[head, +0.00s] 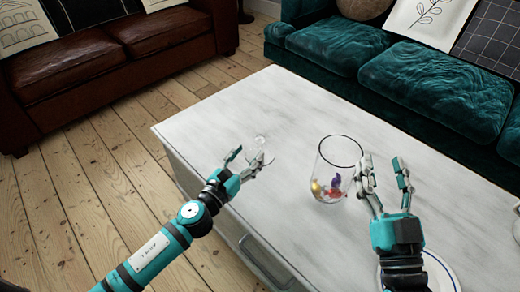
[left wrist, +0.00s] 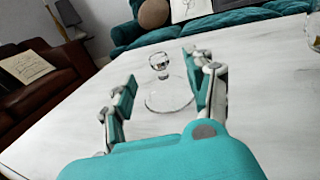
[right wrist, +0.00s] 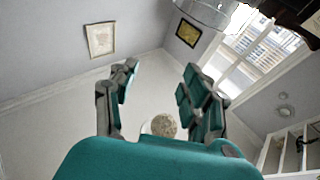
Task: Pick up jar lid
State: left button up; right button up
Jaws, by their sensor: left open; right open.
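The clear glass jar lid (head: 261,141) lies flat on the white table, knob up. In the left wrist view its knob (left wrist: 160,66) stands above a thin round glass disc. My left gripper (head: 246,157) is open at the lid's near side. In the left wrist view the lid shows between and beyond the open fingers (left wrist: 160,88); I cannot tell whether they touch it. The open glass jar (head: 337,154) stands to the right, with several small colourful things inside. My right gripper (head: 382,173) is open and empty, just right of the jar, with its fingers pointing up in the head view.
The white table (head: 290,105) is clear behind the lid and jar. A blue-rimmed plate (head: 447,274) sits at the near right, partly hidden by my right arm. A teal sofa (head: 430,85) stands behind the table and a brown leather sofa (head: 70,65) at the back left.

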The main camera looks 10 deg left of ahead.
aim_at(257, 141)
pick_arm(q)
jog(key=shift+x, duration=3.8)
jog(key=shift+a+r, duration=0.15)
jog(key=shift+a, duration=0.05)
grip_shut()
